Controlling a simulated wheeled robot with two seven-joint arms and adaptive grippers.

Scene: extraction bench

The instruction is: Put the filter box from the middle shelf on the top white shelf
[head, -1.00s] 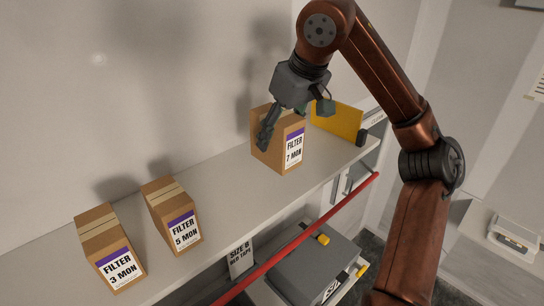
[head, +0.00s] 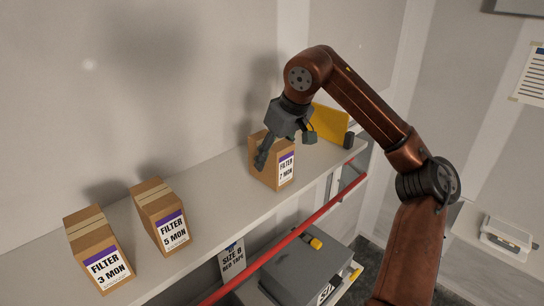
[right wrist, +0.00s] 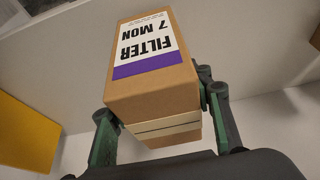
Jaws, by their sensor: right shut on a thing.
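The filter box (head: 262,177), a brown carton labelled "FILTER 7 MON" with a purple stripe, is at the right part of the top white shelf (head: 218,178). It looks upright and at the shelf surface; whether its base fully rests there I cannot tell. My right gripper (head: 285,148) comes from above and is shut on the box, a finger on either side. In the right wrist view the box (right wrist: 150,85) sits between the two fingers (right wrist: 160,120). My left gripper is not in view.
Two similar boxes, "FILTER 5 MON" (head: 162,215) and "FILTER 3 MON" (head: 98,250), stand to the left on the shelf. A yellow panel (head: 329,122) stands close right of the held box. A red bar (head: 285,243) runs along the front below. Free shelf lies between the boxes.

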